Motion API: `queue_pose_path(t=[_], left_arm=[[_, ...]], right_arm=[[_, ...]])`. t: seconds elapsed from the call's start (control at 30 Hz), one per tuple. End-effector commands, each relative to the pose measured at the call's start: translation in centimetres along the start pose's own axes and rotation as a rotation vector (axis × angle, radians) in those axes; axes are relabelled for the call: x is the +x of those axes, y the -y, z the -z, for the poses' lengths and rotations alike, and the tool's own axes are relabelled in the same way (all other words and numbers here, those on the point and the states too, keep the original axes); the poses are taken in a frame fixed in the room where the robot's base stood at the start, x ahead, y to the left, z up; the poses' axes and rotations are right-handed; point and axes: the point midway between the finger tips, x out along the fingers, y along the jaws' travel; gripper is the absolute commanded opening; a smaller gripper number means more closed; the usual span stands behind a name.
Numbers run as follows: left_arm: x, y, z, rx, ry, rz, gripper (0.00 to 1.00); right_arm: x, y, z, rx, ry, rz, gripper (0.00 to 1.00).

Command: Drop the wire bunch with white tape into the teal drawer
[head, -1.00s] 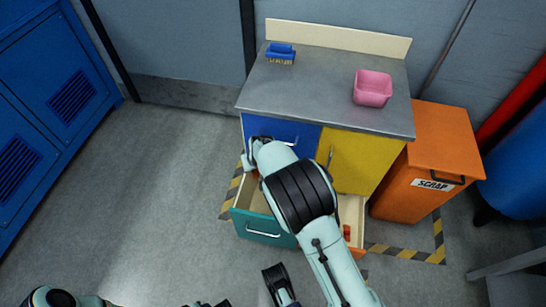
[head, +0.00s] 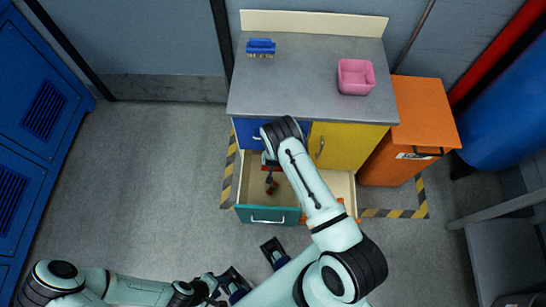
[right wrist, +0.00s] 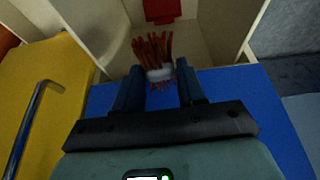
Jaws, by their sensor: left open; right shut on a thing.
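The teal drawer (head: 268,214) is pulled out below the counter, its inside open from above. My right gripper (head: 272,180) points down over the drawer's opening. It is shut on the wire bunch (head: 270,188), which shows as a small reddish-brown bit there. In the right wrist view the wire bunch (right wrist: 154,52) has copper-red strands and a white tape band (right wrist: 160,74) between the fingers (right wrist: 158,90). The drawer's pale inside lies beyond it. My left gripper (head: 252,266) is open and empty, low in front of the drawer.
A second pale open drawer (head: 341,186) is right of the teal one, partly behind my right arm. A red item (right wrist: 162,10) lies inside the drawer space. A blue brush (head: 261,47) and pink bin (head: 356,77) stand on the counter (head: 305,95). An orange scrap bin (head: 425,115) stands right.

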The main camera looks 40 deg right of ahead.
Motion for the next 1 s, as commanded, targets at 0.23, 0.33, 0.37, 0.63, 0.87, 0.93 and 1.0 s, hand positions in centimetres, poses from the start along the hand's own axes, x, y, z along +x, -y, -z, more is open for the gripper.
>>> queue_pose_path(t=[0.23,0.33,0.37,0.63,0.87,0.93,1.0], left_arm=[[2.3,0.8,0.0,-0.002,0.003,0.002,0.43],[2.8,1.0,0.1,-0.003,0.001,0.001,0.43],[2.9,1.0,0.1,-0.003,0.001,0.001,0.43],[2.9,1.0,0.1,-0.002,-0.001,0.001,0.43],[2.8,1.0,0.1,-0.002,-0.001,0.001,0.43],[2.8,1.0,0.1,-0.002,-0.001,0.001,0.43],[2.9,1.0,0.1,-0.002,-0.001,0.001,0.43]], right_arm=[[3.1,-0.1,-1.4,-0.001,0.001,-0.001,0.09],[3.8,0.0,-1.6,-0.001,0.000,-0.001,0.09],[3.9,0.0,-1.6,-0.001,0.000,0.000,0.09],[4.0,0.0,-1.6,-0.001,0.000,0.000,0.09],[4.0,0.0,-1.6,-0.001,0.000,0.000,0.70],[4.0,0.0,-1.6,-0.001,0.000,0.000,0.70],[4.0,0.0,-1.6,-0.001,0.000,0.000,0.70]])
